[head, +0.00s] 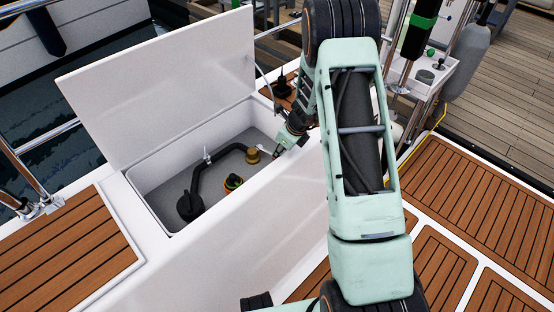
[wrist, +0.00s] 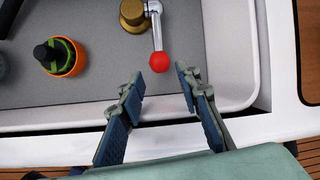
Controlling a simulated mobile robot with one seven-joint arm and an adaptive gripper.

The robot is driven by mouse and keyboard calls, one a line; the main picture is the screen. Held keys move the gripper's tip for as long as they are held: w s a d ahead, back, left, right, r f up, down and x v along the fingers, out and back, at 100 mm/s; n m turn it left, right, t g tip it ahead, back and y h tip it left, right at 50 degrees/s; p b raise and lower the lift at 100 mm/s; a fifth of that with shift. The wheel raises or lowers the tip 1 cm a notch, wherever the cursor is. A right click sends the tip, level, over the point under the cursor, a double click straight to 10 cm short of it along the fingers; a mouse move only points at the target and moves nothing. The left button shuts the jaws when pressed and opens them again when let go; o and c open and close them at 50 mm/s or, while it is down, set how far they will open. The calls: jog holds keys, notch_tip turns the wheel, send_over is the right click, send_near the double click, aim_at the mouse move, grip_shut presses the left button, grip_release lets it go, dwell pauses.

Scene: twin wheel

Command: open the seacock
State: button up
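The seacock is a brass fitting (head: 253,156) on the grey floor of the open locker; it also shows at the top of the wrist view (wrist: 132,13). Its silver lever (wrist: 155,25) ends in a red ball knob (wrist: 159,61). In the wrist view the lever points down the picture, toward my gripper. My gripper (wrist: 159,78) is open and empty. Its two fingertips are just short of the knob, one to each side of its line, with no visible contact.
The white locker lid (head: 165,85) stands open behind. A dark hose (head: 209,170) runs from the seacock toward a black round fitting (head: 189,206). An orange, green and black item (wrist: 60,56) stands left of the seacock. The locker's white rim (wrist: 250,95) lies close to my fingers.

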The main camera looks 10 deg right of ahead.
aim_at(267, 152)
jog(key=b+x, duration=0.1)
jog(key=x, duration=0.5)
jog(key=shift+w, duration=0.1)
jog(key=shift+c, duration=0.3)
grip_shut()
